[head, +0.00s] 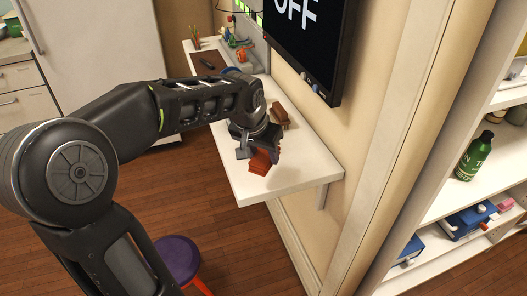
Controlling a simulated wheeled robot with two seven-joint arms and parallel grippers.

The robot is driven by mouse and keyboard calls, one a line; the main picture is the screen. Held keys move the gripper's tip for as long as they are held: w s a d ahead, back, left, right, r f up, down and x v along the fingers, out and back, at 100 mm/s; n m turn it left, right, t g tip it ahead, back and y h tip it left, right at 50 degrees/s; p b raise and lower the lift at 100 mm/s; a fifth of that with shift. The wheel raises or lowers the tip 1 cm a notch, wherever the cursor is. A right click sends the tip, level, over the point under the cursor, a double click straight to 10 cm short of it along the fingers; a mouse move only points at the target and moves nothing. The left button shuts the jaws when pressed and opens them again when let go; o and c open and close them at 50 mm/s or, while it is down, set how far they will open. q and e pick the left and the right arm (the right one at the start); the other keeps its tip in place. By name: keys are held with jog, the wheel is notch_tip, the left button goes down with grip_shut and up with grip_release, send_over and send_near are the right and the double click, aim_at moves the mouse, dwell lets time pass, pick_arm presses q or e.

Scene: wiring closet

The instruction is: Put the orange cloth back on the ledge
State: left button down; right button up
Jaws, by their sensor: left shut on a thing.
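The orange cloth (260,164) is a small folded reddish-orange bundle. My left gripper (258,153) is shut on it, with one finger on either side of it. The cloth is over the near end of the white ledge (296,184) that runs along the wall. I cannot tell whether the cloth touches the ledge surface or hangs just above it. My right gripper is not in view.
A brown object (280,118) lies on the ledge behind my gripper. A dark screen (308,45) hangs on the wall above. Shelves (470,215) with a green bottle (474,157) stand at right. A purple stool (178,258) is below. The ledge's near corner is bare.

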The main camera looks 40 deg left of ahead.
aim_at(260, 162)
pick_arm(q)
jog(key=shift+f+b, duration=1.75)
jog(key=shift+f, duration=0.85)
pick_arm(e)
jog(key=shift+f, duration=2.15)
pick_arm(q)
jog(key=shift+f+b, duration=0.3)
jog(key=shift+f, duration=0.05)
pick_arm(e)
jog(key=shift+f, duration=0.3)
pick_arm(q)
jog(key=c, duration=1.1)
grip_release()
jog(key=shift+o, duration=0.5)
jog(key=o, duration=0.5)
jog(key=shift+r, duration=0.1)
jog(key=shift+p+v, duration=2.45)
jog(key=shift+v, duration=1.55)
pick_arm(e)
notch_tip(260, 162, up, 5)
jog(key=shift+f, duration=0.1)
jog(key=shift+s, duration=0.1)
